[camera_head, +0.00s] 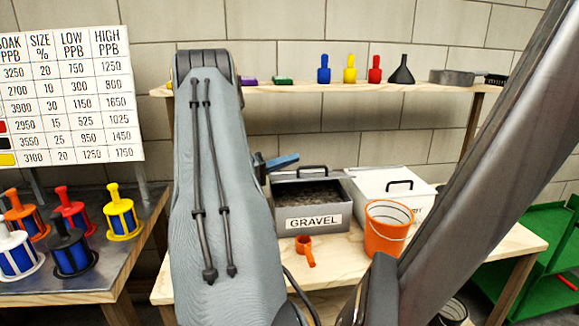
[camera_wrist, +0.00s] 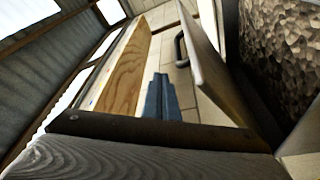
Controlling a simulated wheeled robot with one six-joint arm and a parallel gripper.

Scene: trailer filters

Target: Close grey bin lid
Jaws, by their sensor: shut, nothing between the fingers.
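The grey bin (camera_head: 280,219), labelled GRAVEL, stands open on the wooden table, with dark gravel (camera_head: 305,192) inside. The gravel also shows at the right of the wrist view (camera_wrist: 285,50). The lid (camera_wrist: 212,65) is raised at the bin's back, and its black handle (camera_wrist: 180,48) is on the face turned away from the gravel. My gripper (camera_head: 296,157) is at the bin's back left, with blue fingers shut and empty. In the wrist view the fingers (camera_wrist: 160,80) are on the handle side of the lid, apart from it.
A white bin (camera_head: 370,205) with a handled lid stands right of the grey bin. An orange bucket (camera_head: 386,232) and orange scoop (camera_head: 305,250) are in front. A wooden beam (camera_wrist: 125,65) is left of my fingers.

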